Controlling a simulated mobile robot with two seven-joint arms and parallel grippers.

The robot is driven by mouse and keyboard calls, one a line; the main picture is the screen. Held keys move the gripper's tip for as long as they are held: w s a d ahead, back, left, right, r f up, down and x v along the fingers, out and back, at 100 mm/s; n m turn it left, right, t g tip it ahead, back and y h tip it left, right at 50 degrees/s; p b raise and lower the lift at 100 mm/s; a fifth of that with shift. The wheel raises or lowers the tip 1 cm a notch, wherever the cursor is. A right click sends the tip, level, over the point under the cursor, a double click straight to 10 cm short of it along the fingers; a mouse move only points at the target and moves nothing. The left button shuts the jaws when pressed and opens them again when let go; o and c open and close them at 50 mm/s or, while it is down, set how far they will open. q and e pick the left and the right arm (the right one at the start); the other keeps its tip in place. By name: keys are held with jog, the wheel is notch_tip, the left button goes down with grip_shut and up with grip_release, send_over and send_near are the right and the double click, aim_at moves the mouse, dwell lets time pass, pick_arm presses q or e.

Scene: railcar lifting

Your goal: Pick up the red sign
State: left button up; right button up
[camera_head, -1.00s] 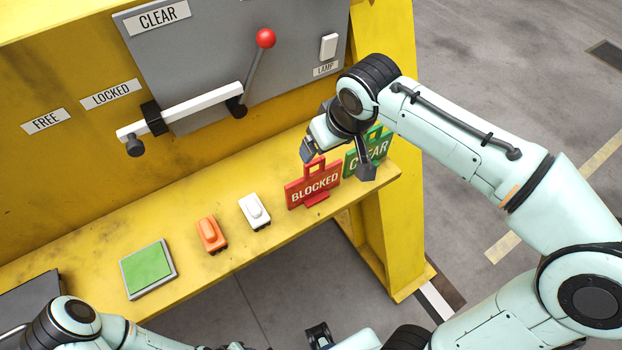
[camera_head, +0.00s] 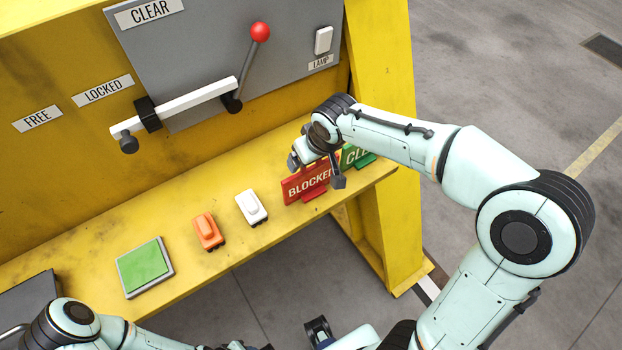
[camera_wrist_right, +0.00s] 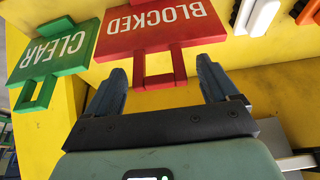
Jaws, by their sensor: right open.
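The red sign (camera_head: 303,186) reading BLOCKED stands on the yellow ledge, left of the green CLEAR sign (camera_head: 356,155). My right gripper (camera_head: 316,172) is over the top of the red sign and hides its handle in the head view. In the right wrist view, the red sign (camera_wrist_right: 155,32) appears upside down. Its loop handle lies between the two open fingers of my right gripper (camera_wrist_right: 162,72), with a gap on each side. Nothing is gripped.
A white switch (camera_head: 251,207), an orange switch (camera_head: 208,231) and a green button (camera_head: 143,267) sit on the ledge to the left. Behind are a grey panel (camera_head: 200,60) and a red-knobbed lever (camera_head: 260,32). The ledge's front edge runs just below the signs.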

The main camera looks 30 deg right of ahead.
jog(key=c, duration=1.5)
jog(key=shift+r, duration=0.1)
